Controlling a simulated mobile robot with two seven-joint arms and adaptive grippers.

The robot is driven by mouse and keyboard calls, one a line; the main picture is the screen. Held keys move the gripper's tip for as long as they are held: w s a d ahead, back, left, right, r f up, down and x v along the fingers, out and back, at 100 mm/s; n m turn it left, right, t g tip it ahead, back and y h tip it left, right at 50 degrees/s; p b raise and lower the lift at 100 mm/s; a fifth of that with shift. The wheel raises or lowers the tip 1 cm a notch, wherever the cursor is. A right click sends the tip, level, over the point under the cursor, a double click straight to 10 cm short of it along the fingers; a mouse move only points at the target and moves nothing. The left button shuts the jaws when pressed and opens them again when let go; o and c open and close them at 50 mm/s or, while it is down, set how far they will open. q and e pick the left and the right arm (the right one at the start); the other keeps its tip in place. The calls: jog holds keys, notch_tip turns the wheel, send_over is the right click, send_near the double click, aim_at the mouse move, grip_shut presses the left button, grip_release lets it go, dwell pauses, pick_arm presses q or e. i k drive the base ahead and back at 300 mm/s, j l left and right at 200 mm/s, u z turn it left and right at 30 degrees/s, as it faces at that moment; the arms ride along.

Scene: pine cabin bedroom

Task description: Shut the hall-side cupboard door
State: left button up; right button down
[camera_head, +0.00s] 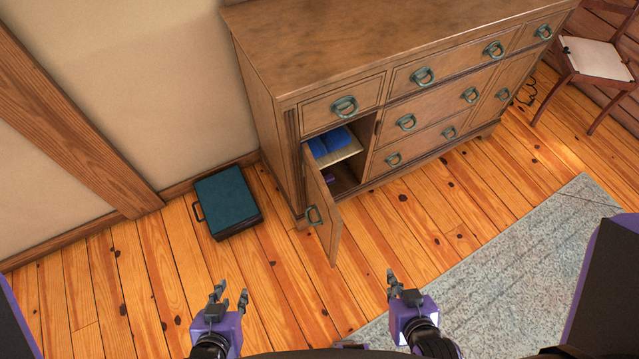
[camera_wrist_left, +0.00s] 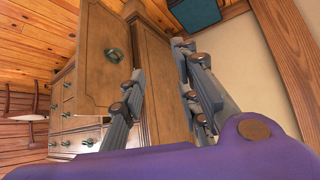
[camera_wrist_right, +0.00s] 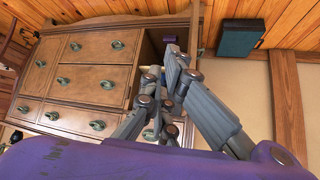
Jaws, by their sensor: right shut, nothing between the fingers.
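The left wrist view shows a door panel (camera_wrist_left: 103,85) with a ring handle. Inside, a blue thing (camera_head: 330,143) lies on a shelf, and something small and purple is partly hidden below. My left gripper (camera_head: 231,292) is open and empty over the floor, left of the door and nearer me. My right gripper (camera_head: 392,280) is shut and empty, right of the door and nearer me. Neither touches the door.
A dark teal case (camera_head: 226,200) lies on the floor by the wall, left of the dresser. A grey-blue rug (camera_head: 500,275) covers the floor at right. A chair (camera_head: 595,60) stands at the far right. Bare wood floor lies between my grippers and the door.

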aim_at(326, 218)
jog(key=k+j+z, duration=0.2)
jog(key=z, duration=0.25)
jog(key=k+z, duration=0.5)
jog(key=i+j, duration=0.05)
